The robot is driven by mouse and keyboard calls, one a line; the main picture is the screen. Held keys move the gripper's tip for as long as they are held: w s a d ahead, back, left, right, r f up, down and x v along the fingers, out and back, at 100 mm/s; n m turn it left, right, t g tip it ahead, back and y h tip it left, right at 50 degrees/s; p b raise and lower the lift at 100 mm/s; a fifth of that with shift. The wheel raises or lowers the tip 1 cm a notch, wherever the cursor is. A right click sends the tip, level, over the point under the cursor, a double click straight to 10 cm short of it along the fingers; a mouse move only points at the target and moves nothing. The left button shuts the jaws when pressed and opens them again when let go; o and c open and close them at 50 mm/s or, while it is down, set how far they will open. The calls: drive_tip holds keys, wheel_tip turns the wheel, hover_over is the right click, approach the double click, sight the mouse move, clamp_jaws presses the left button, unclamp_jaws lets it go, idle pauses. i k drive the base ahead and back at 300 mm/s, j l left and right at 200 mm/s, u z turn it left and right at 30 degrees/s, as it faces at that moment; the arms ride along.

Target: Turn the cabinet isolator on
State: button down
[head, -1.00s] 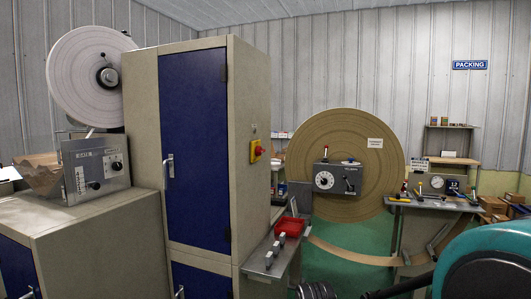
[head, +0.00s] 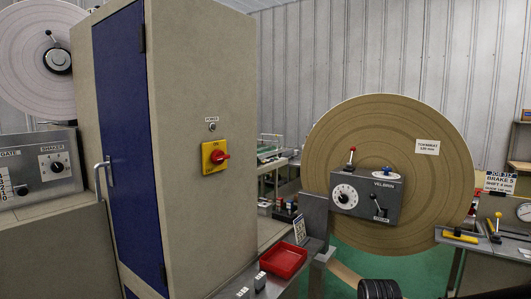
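The cabinet isolator is a red rotary handle (head: 220,157) on a yellow plate (head: 208,165). It is fixed to the beige side of the tall cabinet (head: 193,215), left of the picture's middle. The red handle appears to lie roughly sideways, toward the right. Small markings on the plate are too small to read surely. A small round indicator (head: 212,127) sits above it under a label reading POWER; I cannot tell whether it is lit. My gripper is not in view, and nothing touches the isolator.
The blue cabinet door (head: 125,140) with a metal handle (head: 103,175) looks shut. A bench with a red tray (head: 283,261) stands right of the cabinet. A large brown reel (head: 440,190) and grey control box (head: 365,194) are beyond. A black ribbed part (head: 379,289) shows at bottom.

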sight(218, 157)
drive_tip(key=i+l+u, duration=0.15)
drive_tip(key=l, duration=0.15)
drive_tip(key=i+l+u, duration=0.25)
drive_tip(key=l, duration=0.35)
drive_tip(key=i+l+u, duration=0.1)
drive_tip(key=l, duration=0.25)
drive_tip(key=i+l+u, duration=0.15)
drive_tip(key=l+u, duration=0.2)
drive_tip(key=u, duration=1.15)
drive_tip(key=i+l, duration=0.05)
